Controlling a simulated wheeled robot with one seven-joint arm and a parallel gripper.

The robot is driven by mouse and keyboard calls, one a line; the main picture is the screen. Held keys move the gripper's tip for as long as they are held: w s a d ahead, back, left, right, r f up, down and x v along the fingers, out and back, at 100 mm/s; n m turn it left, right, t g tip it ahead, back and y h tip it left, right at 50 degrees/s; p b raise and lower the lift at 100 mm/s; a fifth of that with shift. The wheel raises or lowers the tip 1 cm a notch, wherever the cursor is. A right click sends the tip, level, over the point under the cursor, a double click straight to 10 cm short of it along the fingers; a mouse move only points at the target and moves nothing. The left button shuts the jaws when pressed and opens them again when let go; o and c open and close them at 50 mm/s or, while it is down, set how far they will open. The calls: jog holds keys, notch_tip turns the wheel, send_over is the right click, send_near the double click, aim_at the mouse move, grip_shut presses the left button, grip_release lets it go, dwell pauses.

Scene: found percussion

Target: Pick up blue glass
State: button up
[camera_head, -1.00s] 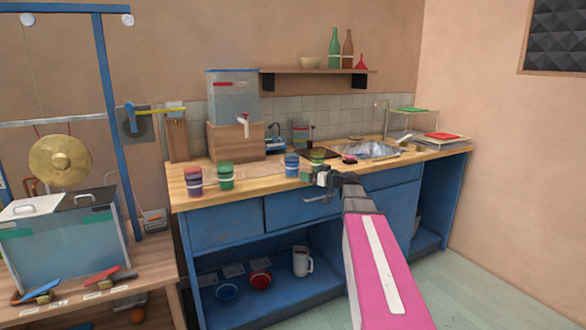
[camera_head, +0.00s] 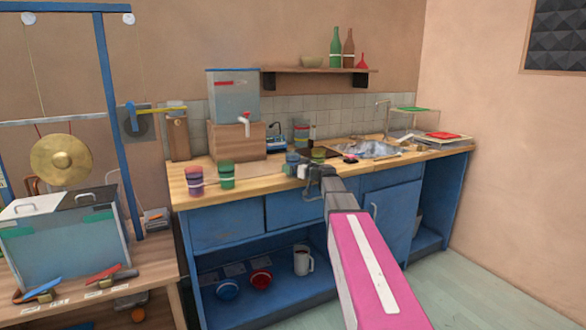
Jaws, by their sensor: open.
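The blue glass (camera_head: 292,160) stands upright on the wooden counter near its front edge, its lower right part hidden by my gripper. My gripper (camera_head: 306,174), at the end of my pink arm, is open and right at the glass, in front of it and to its right. Whether the fingers are around the glass or only beside it, I cannot tell. A green glass (camera_head: 318,155) stands just right of the blue one, close behind my gripper.
A purple glass (camera_head: 195,181) and another green glass (camera_head: 227,175) stand to the left on the counter (camera_head: 260,176). A water tank (camera_head: 233,95) on a wooden box (camera_head: 231,140) is behind. A sink (camera_head: 368,149) lies to the right. A mug (camera_head: 302,260) is on the shelf below.

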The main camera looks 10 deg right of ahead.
jog(key=shift+w+a, duration=0.15)
jog(key=shift+w, duration=0.15)
jog(key=shift+s, duration=0.1)
jog(key=c, duration=1.2)
jog(key=shift+r, duration=0.15)
jog(key=shift+r, duration=1.3)
jog(key=shift+s+a+r, duration=0.35)
jog(key=shift+s+r, duration=1)
jog(key=shift+s, duration=0.55)
jog(key=shift+s+a+r, duration=0.4)
jog(key=shift+s+r, duration=0.9)
jog(key=shift+s, duration=0.55)
jog(key=shift+s+a+r, duration=0.35)
jog(key=shift+s+r, duration=1)
jog(key=shift+s, duration=0.55)
